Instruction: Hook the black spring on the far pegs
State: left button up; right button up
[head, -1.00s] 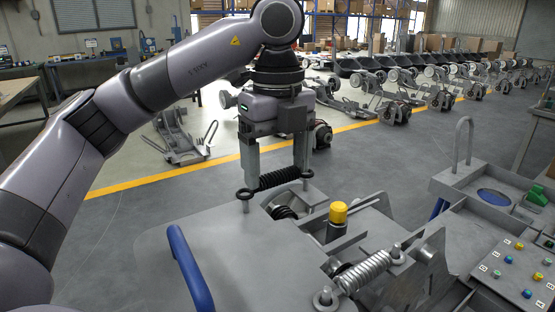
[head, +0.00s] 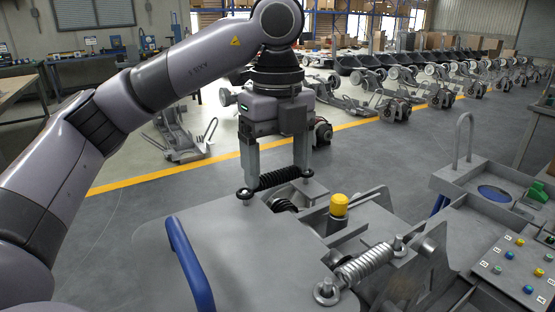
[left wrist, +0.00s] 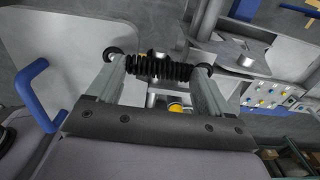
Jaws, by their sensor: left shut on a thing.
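The black spring (head: 279,178) has a dark ring at each end. My left gripper (head: 276,180) is shut on it, with one finger near each end, just above the far edge of the grey plate (head: 220,232). The left ring (head: 246,194) sits low at the far left peg, whose post is now mostly hidden; the right ring (head: 308,173) is at the far right peg. I cannot tell whether the rings are fully around the pegs. In the left wrist view the black spring (left wrist: 160,68) spans between the fingers. My right gripper is not in view.
A silver spring (head: 368,265) stretches between the near pegs. A yellow-capped post (head: 339,205) stands between the springs. A blue handle (head: 188,265) rises from the plate's left. A button panel (head: 520,268) and grey tray (head: 490,190) are at the right.

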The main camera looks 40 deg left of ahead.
pick_arm(q)
jog(key=shift+f+b, duration=0.5)
jog(key=shift+f, duration=0.25)
jog(key=shift+f, duration=0.15)
jog(key=o, duration=1)
jog(key=shift+c, duration=0.2)
notch_tip(320, 180, up, 6)
jog(key=shift+f+p, duration=0.15)
jog(key=shift+p, duration=0.7)
jog(key=shift+r, duration=0.8)
